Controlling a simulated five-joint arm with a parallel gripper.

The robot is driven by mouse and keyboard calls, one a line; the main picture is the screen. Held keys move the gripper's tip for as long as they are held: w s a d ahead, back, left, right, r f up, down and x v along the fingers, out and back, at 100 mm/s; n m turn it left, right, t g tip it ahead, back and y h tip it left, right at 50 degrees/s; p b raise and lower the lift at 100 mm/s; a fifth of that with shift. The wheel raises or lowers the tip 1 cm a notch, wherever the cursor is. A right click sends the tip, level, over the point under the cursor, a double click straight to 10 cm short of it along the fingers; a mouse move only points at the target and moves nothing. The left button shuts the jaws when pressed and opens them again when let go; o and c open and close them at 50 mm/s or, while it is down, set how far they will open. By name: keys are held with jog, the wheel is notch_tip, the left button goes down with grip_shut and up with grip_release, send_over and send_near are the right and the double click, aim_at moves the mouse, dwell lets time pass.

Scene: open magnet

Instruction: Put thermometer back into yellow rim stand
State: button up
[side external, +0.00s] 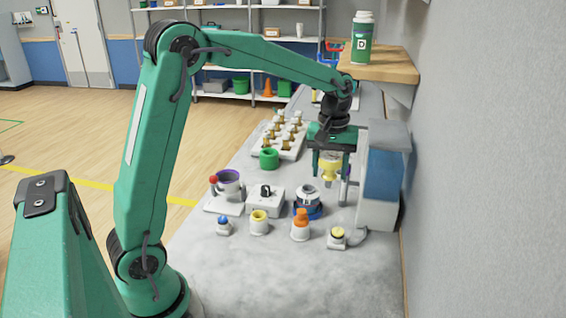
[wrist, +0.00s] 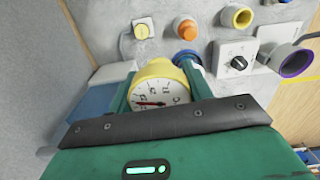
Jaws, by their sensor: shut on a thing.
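The thermometer (wrist: 158,92) has a round white dial with a red needle and a yellow rim. My gripper (wrist: 157,85) is shut on it, one green finger on each side. In the side external view, my gripper (side external: 330,168) points down and holds the yellow thermometer (side external: 329,173) above the counter, beside the grey and blue unit. Its lower end is hard to make out. The yellow rim stand (side external: 259,223) is a small white cup with an open yellow ring at the front of the counter. It also shows at the top right of the wrist view (wrist: 237,17).
Close by stand a blue-ringed holder (side external: 308,203), an orange-topped piece (side external: 301,224), a yellow button (side external: 338,236), a knob box (side external: 265,199) and a purple-rimmed cup (side external: 228,184). The grey and blue unit (side external: 381,180) stands right of my gripper. The front counter is clear.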

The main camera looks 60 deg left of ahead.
jog(key=shift+s, duration=0.1)
jog(key=shift+s, duration=0.55)
jog(key=s+f, duration=0.3)
jog(key=s, duration=1)
jog(key=shift+m, duration=0.3)
jog(key=shift+s+a, duration=0.1)
jog(key=shift+w+a+f, duration=0.2)
jog(key=shift+a+f, duration=2.55)
jog(key=shift+a, duration=0.1)
jog(key=shift+w+a+f, duration=0.2)
jog(key=shift+a+f, duration=2.55)
jog(key=shift+a, duration=0.1)
